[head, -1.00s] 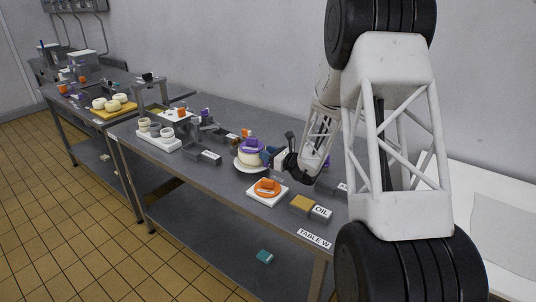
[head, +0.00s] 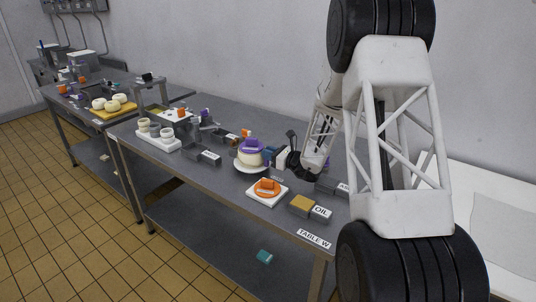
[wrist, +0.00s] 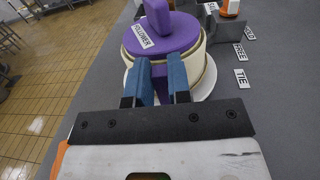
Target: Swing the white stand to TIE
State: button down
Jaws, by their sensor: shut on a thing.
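The white stand shows as a round white base (head: 243,166) under a cream, drum-shaped body with a purple lid (head: 252,145). In the wrist view its white rim (wrist: 207,84) shows below the purple lid (wrist: 170,33), which bears a label that seems to read FOLLOWER and an upright purple knob. My gripper (wrist: 161,80) is at the near side of the stand, its blue fingers either side of a purple tab on it. The gripper (head: 270,156) also shows right of the stand in the head view. The TIE label (wrist: 241,78) lies on the table to the right of the stand.
Two more labels (wrist: 239,50) stand beyond TIE near a grey block. On the table (head: 222,182), a white square with an orange piece (head: 267,187) and the OIL block (head: 309,207) lie in front. A white tray with cups (head: 158,140) is at left.

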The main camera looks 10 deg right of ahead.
jog(key=shift+w+d+n+g+y, duration=0.25)
jog(key=shift+w+n+g+y, duration=0.1)
jog(key=shift+n+g+y, duration=0.3)
jog(key=shift+w+d+n+g+y, duration=0.2)
jog(key=shift+w+n+g+y, duration=0.2)
jog(key=shift+g, duration=0.35)
jog(key=shift+w+d+n+g+y, duration=0.2)
jog(key=shift+w+n+g+y, duration=0.2)
jog(key=shift+n+g, duration=0.45)
jog(key=shift+w+d+n+g+y, duration=0.15)
jog(key=shift+w+n+g+y, duration=0.3)
jog(key=shift+g, duration=0.6)
jog(key=c, duration=1.1)
grip_release()
jog(key=shift+o, duration=0.2)
jog(key=shift+r, duration=0.1)
